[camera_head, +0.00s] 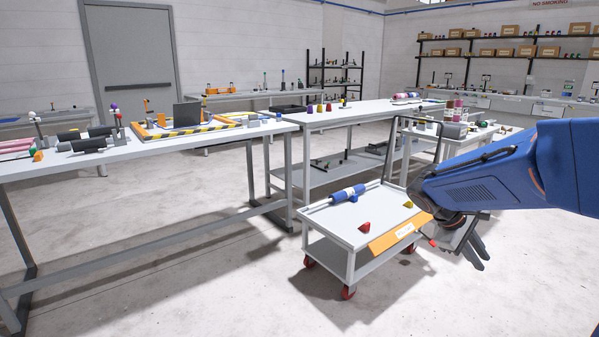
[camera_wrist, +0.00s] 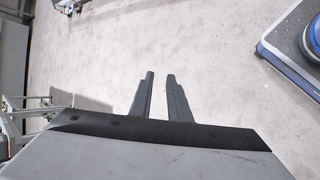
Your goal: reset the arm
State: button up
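My blue arm reaches in from the right edge in the head view. My gripper (camera_head: 481,259) hangs at its end, angled down, to the right of the grey cart (camera_head: 328,225) and above the floor. In the wrist view my gripper (camera_wrist: 160,76) shows two dark fingers with a narrow gap between them. Bare floor shows through the gap, and nothing is held. The fingers touch nothing that I can see.
The cart carries a blue-and-white roll (camera_head: 347,193), a red piece (camera_head: 365,227) and a yellow piece (camera_head: 408,204). A long table (camera_head: 180,150) stands left, with another table (camera_head: 350,113) behind the cart. The front floor is clear.

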jog(key=s+a+f+m+t+y, duration=0.1)
jog(key=s+a+m+t+y, duration=0.1)
jog(key=s+a, duration=0.6)
jog(key=s+a+f+m+t+y, duration=0.1)
jog(key=s+a+m+y, duration=0.3)
jog(key=s, duration=1)
jog(key=shift+s+a+t+y, duration=0.4)
jog(key=shift+a+t+y, duration=0.55)
jog(key=shift+a, duration=1.45)
jog(key=shift+f, duration=0.1)
